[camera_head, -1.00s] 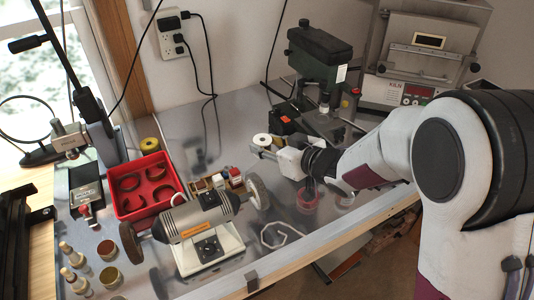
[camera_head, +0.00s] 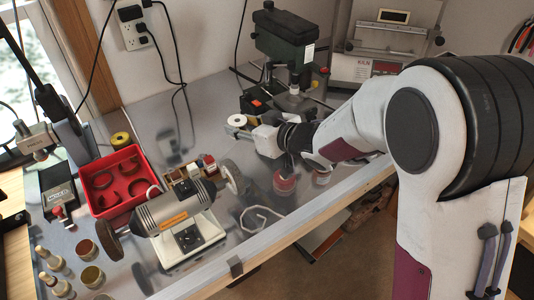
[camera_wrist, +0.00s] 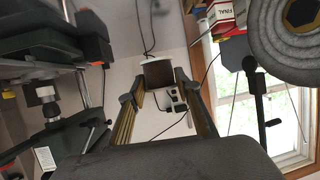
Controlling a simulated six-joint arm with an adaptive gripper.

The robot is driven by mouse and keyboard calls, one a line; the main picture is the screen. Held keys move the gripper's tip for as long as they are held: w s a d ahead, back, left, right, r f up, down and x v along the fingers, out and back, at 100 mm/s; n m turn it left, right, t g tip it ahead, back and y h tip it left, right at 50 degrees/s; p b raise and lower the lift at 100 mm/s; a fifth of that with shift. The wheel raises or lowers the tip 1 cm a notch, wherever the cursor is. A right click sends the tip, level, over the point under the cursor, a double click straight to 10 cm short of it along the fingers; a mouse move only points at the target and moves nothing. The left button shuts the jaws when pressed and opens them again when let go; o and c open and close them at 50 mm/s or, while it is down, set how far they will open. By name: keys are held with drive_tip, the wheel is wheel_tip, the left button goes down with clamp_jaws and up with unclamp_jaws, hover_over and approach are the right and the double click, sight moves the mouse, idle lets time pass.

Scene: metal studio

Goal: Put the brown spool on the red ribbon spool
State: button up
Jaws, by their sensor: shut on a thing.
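The brown spool shows in the wrist view (camera_wrist: 158,76) as a dark brown drum with a pale end, between my two fingertips. In the head view its pale round end with a hole (camera_head: 237,119) faces up. My gripper (camera_head: 242,131) is shut on it and holds it above the metal bench, near the drill press. The red ribbon spool (camera_head: 285,183) stands on the bench, below and right of my gripper in the head view, close under my arm. The two spools are apart. The red spool does not clearly show in the wrist view.
A bench grinder (camera_head: 180,217) stands in front, its right wheel near the red spool. Another small round spool (camera_head: 322,177) stands right of it. The drill press (camera_head: 285,45) and kiln (camera_head: 380,50) are behind. A red tray (camera_head: 122,184) and yellow spool (camera_head: 121,140) are at left.

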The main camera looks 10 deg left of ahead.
drive_tip(key=w+d+r+t, duration=0.1)
drive_tip(key=w+d+r, duration=0.15)
drive_tip(key=d, duration=0.35)
drive_tip(key=n+g, duration=0.1)
drive_tip(key=g, duration=0.1)
hover_over(291, 180)
drive_tip(key=shift+r+y, duration=0.15)
drive_tip(key=shift+y, duration=0.25)
drive_tip(key=shift+f, duration=2.9)
drive_tip(key=shift+f, duration=2.1)
